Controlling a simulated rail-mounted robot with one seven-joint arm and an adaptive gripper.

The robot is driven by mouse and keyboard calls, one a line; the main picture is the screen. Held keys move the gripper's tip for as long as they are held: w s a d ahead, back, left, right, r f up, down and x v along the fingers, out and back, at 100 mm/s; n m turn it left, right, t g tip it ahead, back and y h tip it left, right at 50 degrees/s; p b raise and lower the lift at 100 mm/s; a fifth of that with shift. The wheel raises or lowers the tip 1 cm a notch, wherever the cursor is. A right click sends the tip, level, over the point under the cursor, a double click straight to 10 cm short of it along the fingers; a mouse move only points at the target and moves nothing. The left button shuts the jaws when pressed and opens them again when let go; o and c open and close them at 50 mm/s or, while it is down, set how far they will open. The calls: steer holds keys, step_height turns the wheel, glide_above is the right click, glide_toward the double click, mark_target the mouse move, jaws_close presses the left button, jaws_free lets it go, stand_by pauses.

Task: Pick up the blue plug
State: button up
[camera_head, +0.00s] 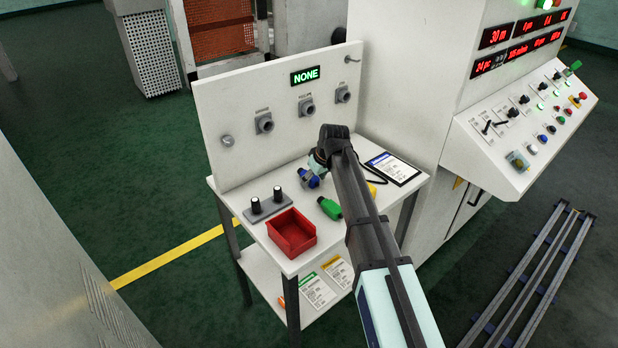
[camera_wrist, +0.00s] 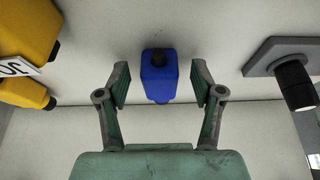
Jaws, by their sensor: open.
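The blue plug (camera_wrist: 159,76) has a blocky blue body with a dark round end, and it lies on the white tabletop in the wrist view. My gripper (camera_wrist: 161,82) is open, with one finger on each side of the plug in the picture and a visible gap on both sides. I cannot tell how far the fingers are above the table. In the head view the blue plug (camera_head: 313,181) shows below the end of my arm, and my gripper (camera_head: 314,168) is small and partly hidden there.
A green plug (camera_head: 330,208), a red bin (camera_head: 291,232) and a grey stand with two black posts (camera_head: 268,207) share the table. The yellow plug (camera_head: 372,191) is partly behind my arm. A panel (camera_head: 240,110) with sockets and a NONE sign rises behind.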

mark_target(314, 178)
steer(key=shift+c, duration=0.4)
jaws_close()
steer(key=shift+r, duration=0.1)
step_height(314, 178, up, 20)
steer(key=b, duration=0.3)
